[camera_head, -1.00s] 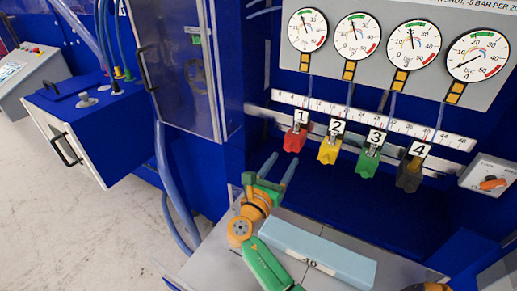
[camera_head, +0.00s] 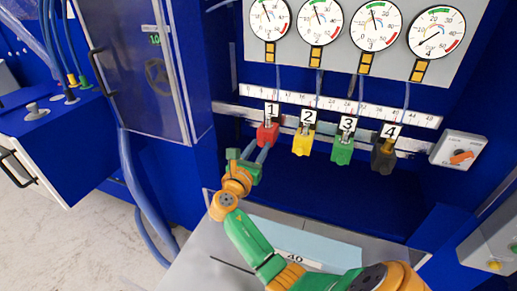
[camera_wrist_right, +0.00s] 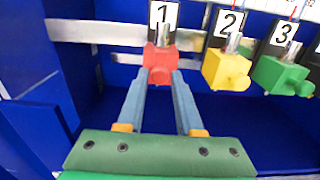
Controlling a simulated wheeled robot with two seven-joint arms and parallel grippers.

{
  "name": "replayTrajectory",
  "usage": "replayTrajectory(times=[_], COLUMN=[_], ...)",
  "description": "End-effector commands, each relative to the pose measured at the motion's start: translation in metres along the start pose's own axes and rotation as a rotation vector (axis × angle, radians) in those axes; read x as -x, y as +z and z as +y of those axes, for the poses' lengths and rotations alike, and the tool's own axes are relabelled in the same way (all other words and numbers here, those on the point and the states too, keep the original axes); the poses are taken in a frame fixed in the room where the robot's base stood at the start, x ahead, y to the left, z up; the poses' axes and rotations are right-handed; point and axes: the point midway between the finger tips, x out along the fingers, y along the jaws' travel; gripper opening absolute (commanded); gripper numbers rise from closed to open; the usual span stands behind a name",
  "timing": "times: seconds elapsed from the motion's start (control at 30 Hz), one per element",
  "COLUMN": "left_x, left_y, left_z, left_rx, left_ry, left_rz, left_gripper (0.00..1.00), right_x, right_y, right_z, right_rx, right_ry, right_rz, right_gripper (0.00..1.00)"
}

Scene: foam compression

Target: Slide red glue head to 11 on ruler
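The red glue head (camera_head: 267,133) carries label 1 and hangs on the metal rail, leftmost in the row. It sits below the left part of the white ruler strip (camera_head: 340,106); the exact reading is too small to tell. In the right wrist view, the red head (camera_wrist_right: 160,59) is at the upper middle. My right gripper (camera_head: 261,146) reaches up to it from below left, also in the wrist view (camera_wrist_right: 161,76). Its fingers are apart, with the tips at either side of the red head's lower front; I cannot tell whether they touch. My left gripper is not in view.
Yellow head 2 (camera_head: 303,142), green head 3 (camera_head: 342,150) and dark head 4 (camera_head: 384,157) hang to the right. Gauges fill the panel (camera_head: 350,60) above. A light blue block (camera_head: 318,243) lies on the grey table below.

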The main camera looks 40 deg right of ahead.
Motion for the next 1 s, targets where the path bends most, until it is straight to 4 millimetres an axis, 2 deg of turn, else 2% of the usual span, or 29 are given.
replayTrajectory(times=[0.03, 0.1, 1.0], left_x=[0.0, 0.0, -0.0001], left_y=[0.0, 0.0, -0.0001], left_z=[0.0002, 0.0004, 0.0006], left_rx=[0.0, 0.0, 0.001], left_ry=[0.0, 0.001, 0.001], left_rz=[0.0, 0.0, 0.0], left_gripper=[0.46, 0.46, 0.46], right_x=[0.0001, 0.0002, 0.0004], right_y=[0.0, -0.0001, -0.0005], right_z=[0.0, 0.0, 0.0001], right_rx=[0.0, 0.0, 0.0], right_ry=[0.0, 0.0, 0.0], right_rz=[0.0, 0.0, 0.001], right_gripper=[0.19, 0.0, 0.0])
